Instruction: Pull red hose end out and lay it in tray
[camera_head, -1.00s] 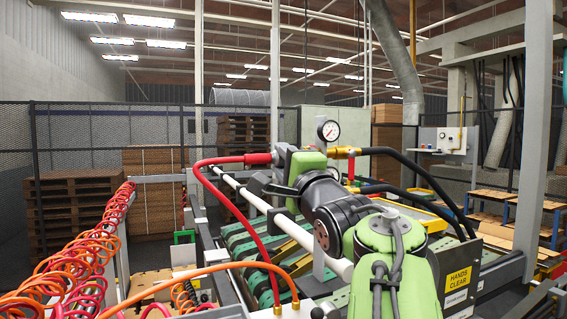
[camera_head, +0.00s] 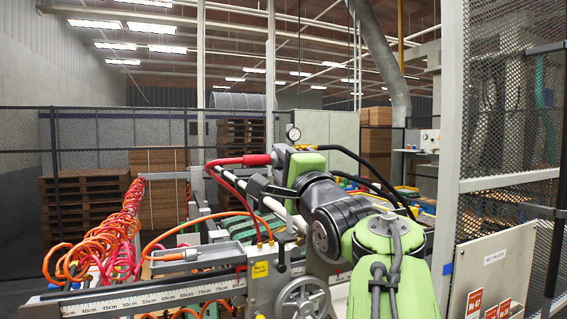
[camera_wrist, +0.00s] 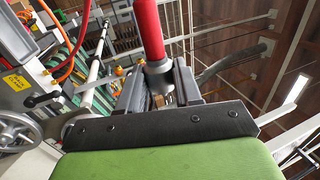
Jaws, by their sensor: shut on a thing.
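My gripper (camera_head: 274,160) is shut on the red hose end (camera_head: 255,160), held in the air above the machine. In the wrist view the red hose (camera_wrist: 148,28) rises from a grey metal collar (camera_wrist: 158,72) between my gripper's fingers (camera_wrist: 160,88). The gripped tip is mostly hidden. The red hose's other part loops down to a fitting on the machine beside an orange hose. A shallow grey tray (camera_head: 228,247) sits left of and below my gripper, with an orange-handled thing at its left end. The hose end is clear of the tray.
Below are a scale rail (camera_head: 110,304), a yellow "BACK CLAMP" label (camera_head: 260,270) and a handwheel (camera_head: 303,299). Coiled orange and red hoses (camera_head: 100,240) hang at left. A mesh guard (camera_head: 505,120) stands close at right. A pressure gauge (camera_head: 293,133) stands behind my gripper.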

